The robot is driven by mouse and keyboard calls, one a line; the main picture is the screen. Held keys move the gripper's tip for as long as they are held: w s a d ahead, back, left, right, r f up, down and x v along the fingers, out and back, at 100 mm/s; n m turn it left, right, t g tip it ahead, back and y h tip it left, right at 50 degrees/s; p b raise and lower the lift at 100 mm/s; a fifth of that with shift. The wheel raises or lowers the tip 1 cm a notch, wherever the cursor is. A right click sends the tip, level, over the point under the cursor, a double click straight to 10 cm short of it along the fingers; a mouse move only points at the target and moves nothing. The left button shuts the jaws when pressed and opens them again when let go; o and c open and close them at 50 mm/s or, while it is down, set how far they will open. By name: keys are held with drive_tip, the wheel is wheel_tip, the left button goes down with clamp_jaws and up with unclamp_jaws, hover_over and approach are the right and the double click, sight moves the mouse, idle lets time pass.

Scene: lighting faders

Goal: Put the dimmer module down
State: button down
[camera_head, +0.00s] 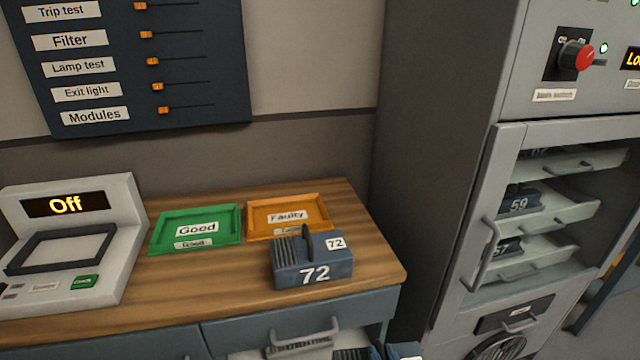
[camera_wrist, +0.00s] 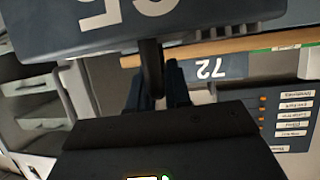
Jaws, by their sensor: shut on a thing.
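My gripper (camera_wrist: 153,85) is shut on the dark handle of a blue-grey dimmer module (camera_wrist: 215,18), which fills the top of the wrist view. Its large white digits are cut off by the frame, so I cannot read its number. A second module, marked 72 (camera_head: 313,268), stands upright on the wooden worktop (camera_head: 195,288), just in front of the orange Faulty tray (camera_head: 290,207). It also shows upside down behind the held module in the wrist view (camera_wrist: 240,68). The green Good tray (camera_head: 195,220) is empty, left of the Faulty tray. My gripper is not clearly seen in the head view.
A grey test unit reading Off (camera_head: 66,206) stands at the worktop's left. A grey cabinet with shelved modules (camera_head: 520,204) stands right. The worktop in front of the Good tray is bare.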

drive_tip(key=s+d+f+m+h, duration=0.1)
drive_tip(key=d+f, duration=0.7)
drive_tip(key=d, duration=0.3)
drive_tip(key=shift+s, duration=0.4)
